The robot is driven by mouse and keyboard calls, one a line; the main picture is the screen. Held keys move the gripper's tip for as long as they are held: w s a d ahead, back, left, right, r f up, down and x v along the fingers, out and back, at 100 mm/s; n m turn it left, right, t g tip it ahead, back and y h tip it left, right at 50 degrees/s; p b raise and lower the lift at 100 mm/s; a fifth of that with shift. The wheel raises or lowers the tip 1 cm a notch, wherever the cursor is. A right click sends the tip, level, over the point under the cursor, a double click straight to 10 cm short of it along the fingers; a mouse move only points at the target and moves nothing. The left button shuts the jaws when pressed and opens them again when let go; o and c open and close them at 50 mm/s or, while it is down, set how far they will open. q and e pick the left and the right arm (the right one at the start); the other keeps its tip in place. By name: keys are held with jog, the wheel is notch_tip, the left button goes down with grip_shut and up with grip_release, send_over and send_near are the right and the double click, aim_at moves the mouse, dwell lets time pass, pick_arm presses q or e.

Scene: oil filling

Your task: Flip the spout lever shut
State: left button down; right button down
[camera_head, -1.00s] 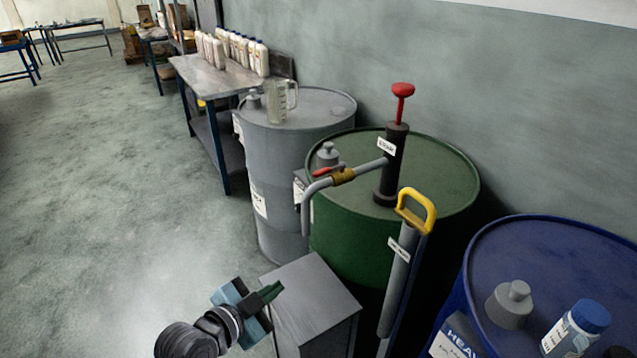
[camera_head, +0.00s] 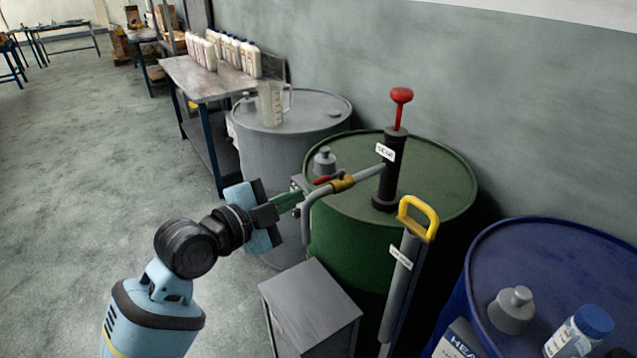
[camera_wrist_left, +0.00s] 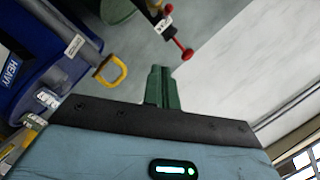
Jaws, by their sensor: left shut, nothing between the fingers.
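The spout lever (camera_head: 323,180) is a small red handle beside the brass valve (camera_head: 342,184) on the grey spout pipe (camera_head: 312,206). The pipe runs from the black hand pump (camera_head: 388,178) on the green drum (camera_head: 448,190). My left gripper (camera_head: 298,196) has green fingers, shut and empty. Its tips are just left of the lever and close to the pipe's bend; I cannot tell whether they touch. In the left wrist view the shut fingers (camera_wrist_left: 163,88) point up, with the pump's red knob (camera_wrist_left: 187,54) beyond them. My right gripper is not in view.
A yellow-handled grey pump (camera_head: 416,218) stands in front of the green drum. A grey cabinet (camera_head: 312,300) sits below the spout. A grey drum (camera_head: 290,150) is behind, and a blue drum (camera_head: 570,250) is at right. The floor at left is clear.

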aim_at(328, 178)
pick_arm(q)
jog(key=w+d+f, duration=0.1)
jog(key=w+d, duration=0.1)
jog(key=w, duration=0.3)
jog(key=w+d+f, duration=0.2)
jog(key=w, duration=0.3)
jog(key=shift+d+f, duration=0.25)
jog(key=shift+d, duration=0.05)
